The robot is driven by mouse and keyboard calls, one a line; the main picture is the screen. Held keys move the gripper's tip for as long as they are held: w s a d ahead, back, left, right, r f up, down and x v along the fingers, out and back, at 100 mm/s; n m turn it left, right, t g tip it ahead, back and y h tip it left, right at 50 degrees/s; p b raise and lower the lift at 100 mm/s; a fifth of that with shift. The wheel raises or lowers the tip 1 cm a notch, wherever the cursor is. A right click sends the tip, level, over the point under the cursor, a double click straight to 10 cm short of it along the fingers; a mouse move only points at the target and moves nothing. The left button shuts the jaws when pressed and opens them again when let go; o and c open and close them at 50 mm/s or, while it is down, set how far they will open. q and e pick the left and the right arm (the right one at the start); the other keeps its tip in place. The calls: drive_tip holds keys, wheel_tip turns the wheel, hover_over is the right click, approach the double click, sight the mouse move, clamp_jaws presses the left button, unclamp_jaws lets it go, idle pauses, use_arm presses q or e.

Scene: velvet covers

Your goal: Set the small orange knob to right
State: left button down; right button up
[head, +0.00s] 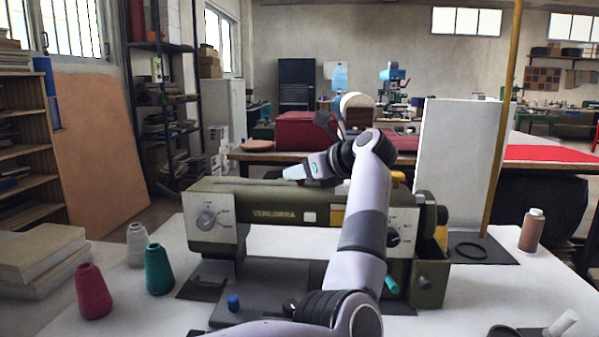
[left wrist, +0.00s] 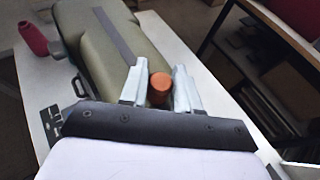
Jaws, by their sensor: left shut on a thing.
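The small orange knob (left wrist: 160,86) shows in the left wrist view, between the two pale fingers of my left gripper (left wrist: 160,92). The gripper is shut on the knob. In the head view my left gripper (head: 294,173) is above the back of the olive sewing machine (head: 270,197), and the knob cannot be made out there. The machine body also shows in the left wrist view (left wrist: 105,55). Which way the knob is turned cannot be told. My right gripper is not in view.
A red spool (head: 92,291), a teal spool (head: 158,270) and a grey spool (head: 137,245) stand left of the machine on the white table (head: 130,318). A brown spool (head: 531,232) stands at the right. A wooden pole (head: 502,120) rises behind the machine's right end.

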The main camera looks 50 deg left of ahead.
use_arm(q)
drive_tip(key=c, duration=0.9)
unclamp_jaws()
drive_tip(key=shift+d, duration=0.15)
drive_tip(key=shift+v, duration=3.45)
drive_tip(key=shift+s, duration=0.1)
